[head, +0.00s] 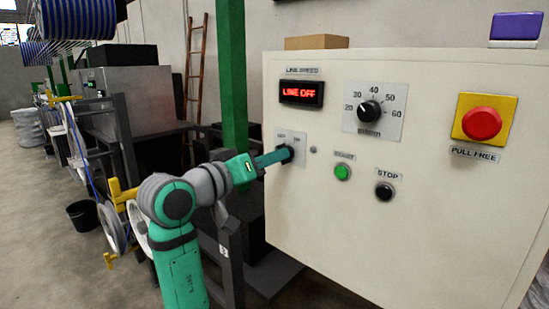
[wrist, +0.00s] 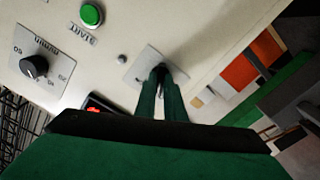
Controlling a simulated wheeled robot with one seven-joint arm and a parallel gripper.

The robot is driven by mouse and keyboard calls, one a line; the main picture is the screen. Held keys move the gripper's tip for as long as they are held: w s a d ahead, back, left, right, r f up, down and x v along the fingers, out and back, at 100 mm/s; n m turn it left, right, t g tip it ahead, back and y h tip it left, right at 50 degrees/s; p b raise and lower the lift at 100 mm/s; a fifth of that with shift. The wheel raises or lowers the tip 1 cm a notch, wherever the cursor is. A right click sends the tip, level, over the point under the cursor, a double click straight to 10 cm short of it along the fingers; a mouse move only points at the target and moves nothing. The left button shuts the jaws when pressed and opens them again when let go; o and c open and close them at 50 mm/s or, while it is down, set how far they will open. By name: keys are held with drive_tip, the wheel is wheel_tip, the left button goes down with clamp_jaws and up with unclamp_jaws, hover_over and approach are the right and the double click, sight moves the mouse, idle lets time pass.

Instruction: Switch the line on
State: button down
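The line switch (head: 284,154) is a dark knob on a pale plate on the white control panel, with labels at its upper left and right. It also shows in the wrist view, where its plate (wrist: 142,74) surrounds my fingertips. My gripper (head: 287,154) reaches the knob from the left. In the wrist view its two green fingers (wrist: 162,72) stand close together on either side of the dark knob, with a narrow gap, and seem to hold it. The fingers hide much of the knob, so its angle is unclear. The red display (head: 301,94) reads LINE OFF.
A green START button (head: 343,172) and a black STOP button (head: 384,191) sit right of the switch. A speed dial (head: 369,110) and a red emergency button (head: 482,123) are higher up. A green post (head: 232,75) stands close behind my wrist.

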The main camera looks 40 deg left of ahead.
idle(0.3)
drive_tip(key=m, duration=1.1)
drive_tip(key=shift+w+m, duration=0.1)
drive_tip(key=shift+m, duration=0.2)
drive_tip(key=shift+d+m, duration=0.1)
drive_tip(key=shift+m, duration=0.2)
drive_tip(key=c, duration=1.8)
unclamp_jaws()
drive_tip(key=shift+c, duration=0.2)
